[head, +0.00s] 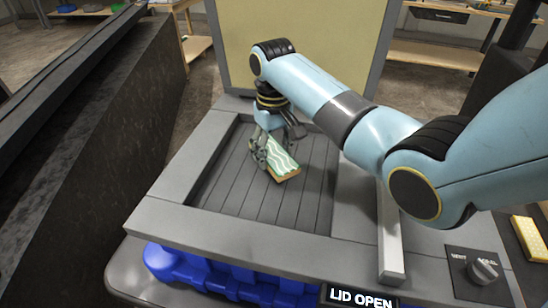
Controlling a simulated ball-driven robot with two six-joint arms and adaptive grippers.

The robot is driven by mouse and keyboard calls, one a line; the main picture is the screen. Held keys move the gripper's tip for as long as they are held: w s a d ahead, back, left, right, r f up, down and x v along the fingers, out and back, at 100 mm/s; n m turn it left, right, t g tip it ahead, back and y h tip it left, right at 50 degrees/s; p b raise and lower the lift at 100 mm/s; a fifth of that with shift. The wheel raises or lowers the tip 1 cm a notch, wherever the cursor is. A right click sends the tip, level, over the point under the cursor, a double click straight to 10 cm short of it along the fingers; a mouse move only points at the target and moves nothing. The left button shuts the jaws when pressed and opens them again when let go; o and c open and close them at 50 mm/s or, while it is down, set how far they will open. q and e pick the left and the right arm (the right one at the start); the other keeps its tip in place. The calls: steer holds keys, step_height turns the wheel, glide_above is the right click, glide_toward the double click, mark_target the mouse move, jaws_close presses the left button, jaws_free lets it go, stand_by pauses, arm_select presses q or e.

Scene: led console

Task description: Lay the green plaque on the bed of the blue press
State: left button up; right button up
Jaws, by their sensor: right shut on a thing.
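The green plaque (279,158) has white wavy lines and a wooden edge. My right gripper (268,150) is shut on it and holds it tilted over the bed. The press has a grey frame and a blue base (230,275). Its recessed slatted bed (240,193) is otherwise bare. I cannot tell whether the plaque's lower corner touches the slats. The raised lid (300,45) stands behind the bed. A sign (360,297) at the front reads "LID OPEN". My left gripper is not in view.
A dial (482,270) sits on the press's right front corner. A grey bar (390,235) runs along the bed's right side. A yellow block (531,238) lies at the far right. A dark wall-like slab (100,130) stands at the left. Wooden shelves (430,55) are behind.

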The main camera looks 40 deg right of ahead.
mark_target(274, 154)
steer(key=shift+f, duration=1.55)
steer(key=o, duration=1.2)
steer(key=shift+f, duration=0.1)
step_height(274, 154, up, 12)
steer(key=shift+r, duration=0.15)
